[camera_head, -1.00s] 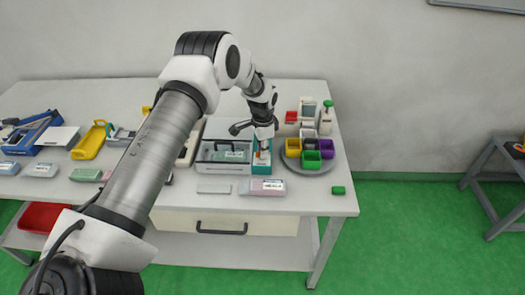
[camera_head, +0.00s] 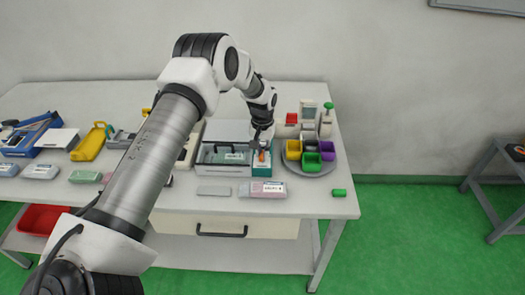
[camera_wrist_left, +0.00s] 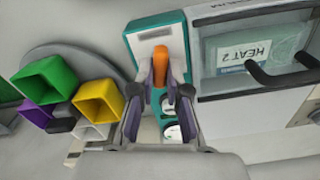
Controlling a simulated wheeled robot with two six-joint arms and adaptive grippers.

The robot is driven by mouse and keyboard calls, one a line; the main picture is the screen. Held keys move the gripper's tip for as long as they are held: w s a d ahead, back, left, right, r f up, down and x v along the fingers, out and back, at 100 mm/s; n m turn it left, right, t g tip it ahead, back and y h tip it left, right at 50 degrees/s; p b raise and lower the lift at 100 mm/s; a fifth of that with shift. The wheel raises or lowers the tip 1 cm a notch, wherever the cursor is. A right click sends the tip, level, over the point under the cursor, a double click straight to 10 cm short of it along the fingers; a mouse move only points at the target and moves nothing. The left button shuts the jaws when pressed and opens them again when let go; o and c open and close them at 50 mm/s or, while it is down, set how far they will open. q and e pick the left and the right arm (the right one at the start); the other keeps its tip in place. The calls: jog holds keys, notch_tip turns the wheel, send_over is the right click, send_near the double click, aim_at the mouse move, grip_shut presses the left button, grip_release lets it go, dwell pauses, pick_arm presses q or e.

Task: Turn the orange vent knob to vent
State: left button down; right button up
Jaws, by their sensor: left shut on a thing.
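The orange vent knob (camera_wrist_left: 158,50) is an upright bar on a teal-edged panel (camera_wrist_left: 157,30). In the wrist view it points toward the top of the picture, and its lower end is between the finger pads. My left gripper (camera_wrist_left: 162,78) is shut on the knob, one finger on each side. In the head view my left gripper (camera_head: 261,146) is over the panel, and a bit of the orange knob (camera_head: 262,156) shows below it. Two white round dials (camera_wrist_left: 171,133) sit on the panel between the fingers. My right gripper is not in view.
To the right, a round grey tray (camera_head: 323,172) holds coloured cups. A labelled pack (camera_head: 262,189) lies in front. A small green block (camera_head: 339,192) lies near the right edge.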

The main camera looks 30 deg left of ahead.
aim_at(262, 153)
pick_arm(q)
jog(key=shift+s+f+n, duration=0.1)
jog(key=shift+n, duration=0.6)
jog(key=shift+s+f+n, duration=0.1)
jog(key=shift+n, duration=0.9)
jog(key=c, duration=1.2)
grip_release()
jog(key=shift+o, duration=0.2)
jog(key=shift+w, duration=0.2)
notch_tip(262, 153, up, 12)
jog(key=shift+a, duration=0.1)
